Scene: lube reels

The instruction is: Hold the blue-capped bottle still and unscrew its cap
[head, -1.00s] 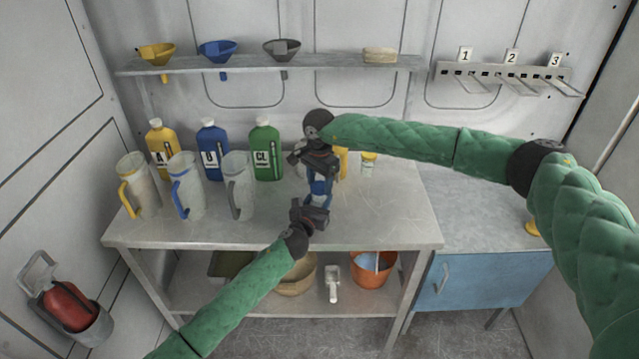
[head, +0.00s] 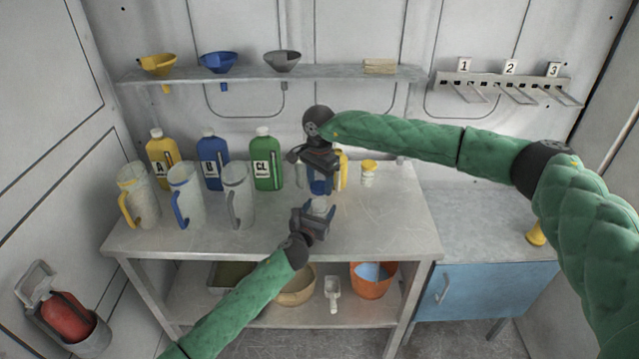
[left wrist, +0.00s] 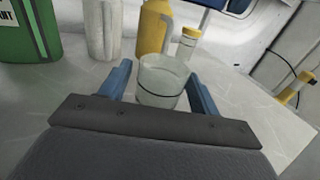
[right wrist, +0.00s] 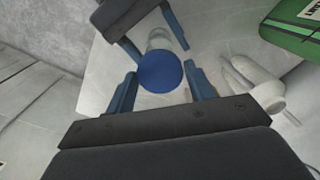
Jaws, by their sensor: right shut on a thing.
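The bottle is a clear jar (left wrist: 160,82) with a dark ring line; its top shows no cap in the left wrist view. In the head view the bottle (head: 320,206) stands up out of my left gripper (head: 317,214), which is shut on it above the table front. My right gripper (head: 319,184) is just above, pointing down, shut on the round blue cap (right wrist: 160,73). A gap shows between the bottle top and the right gripper. The bottle also shows beyond the cap in the right wrist view (right wrist: 158,40).
Yellow (head: 161,150), blue (head: 211,165) and green (head: 265,165) jugs stand behind pitchers at the left of the table. A yellow jug (left wrist: 153,27) and a small yellow-capped jar (head: 369,174) stand behind the grippers. The right front of the tabletop (head: 395,225) is clear.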

